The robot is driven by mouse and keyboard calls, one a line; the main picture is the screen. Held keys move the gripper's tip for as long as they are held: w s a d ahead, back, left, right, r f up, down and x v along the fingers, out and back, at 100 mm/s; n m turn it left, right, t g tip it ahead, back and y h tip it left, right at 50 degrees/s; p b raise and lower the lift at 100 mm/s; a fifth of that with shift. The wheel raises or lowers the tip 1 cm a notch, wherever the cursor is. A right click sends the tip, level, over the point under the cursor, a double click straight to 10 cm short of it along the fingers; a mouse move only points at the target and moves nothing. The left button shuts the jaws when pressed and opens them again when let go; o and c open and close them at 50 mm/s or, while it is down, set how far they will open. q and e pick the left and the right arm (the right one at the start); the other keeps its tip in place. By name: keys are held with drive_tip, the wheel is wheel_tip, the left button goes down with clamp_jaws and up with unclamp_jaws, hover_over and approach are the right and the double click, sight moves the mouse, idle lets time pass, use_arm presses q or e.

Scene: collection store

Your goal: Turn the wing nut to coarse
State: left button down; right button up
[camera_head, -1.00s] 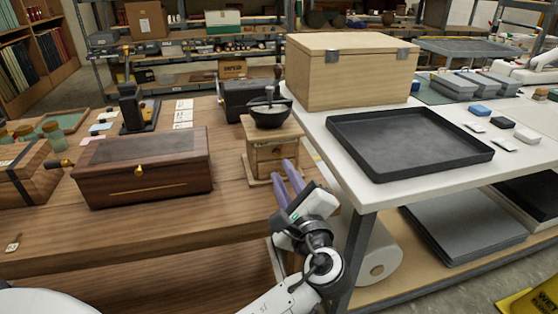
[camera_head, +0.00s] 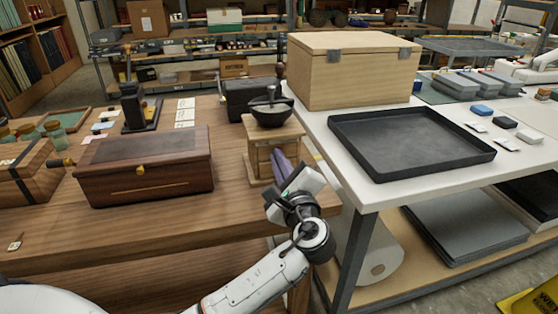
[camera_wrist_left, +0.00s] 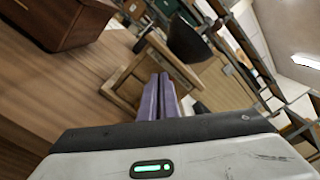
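A wooden hand grinder (camera_head: 262,130) with a dark bowl and a crank on top stands at the right end of the wooden table. It also shows in the left wrist view (camera_wrist_left: 125,92), tilted. The wing nut is too small to make out on it. My left gripper (camera_head: 282,158) is in front of the grinder's wooden body, below the bowl, and covers part of its front. In the left wrist view its purple fingers (camera_wrist_left: 158,78) lie side by side with nothing visible between them. Whether the tips touch the grinder I cannot tell. My right gripper is out of view.
A brown wooden box (camera_head: 145,170) stands left of the grinder, with a dark case (camera_head: 245,98) behind it. To the right, a white table (camera_head: 335,138) carries a pale wooden chest (camera_head: 350,75) and a black tray (camera_head: 405,140). The wooden table's front is mostly clear.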

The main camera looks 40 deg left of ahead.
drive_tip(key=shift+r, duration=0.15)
use_arm(q)
drive_tip(key=m+p, duration=0.1)
drive_tip(key=p, duration=0.2)
drive_tip(key=shift+r, duration=0.3)
drive_tip(key=shift+f+m, duration=0.25)
drive_tip(key=shift+m, duration=0.05)
drive_tip(key=c, duration=2)
unclamp_jaws()
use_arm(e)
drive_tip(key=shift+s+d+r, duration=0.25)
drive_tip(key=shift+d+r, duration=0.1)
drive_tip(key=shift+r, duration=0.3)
use_arm(q)
drive_tip(key=shift+d, duration=0.1)
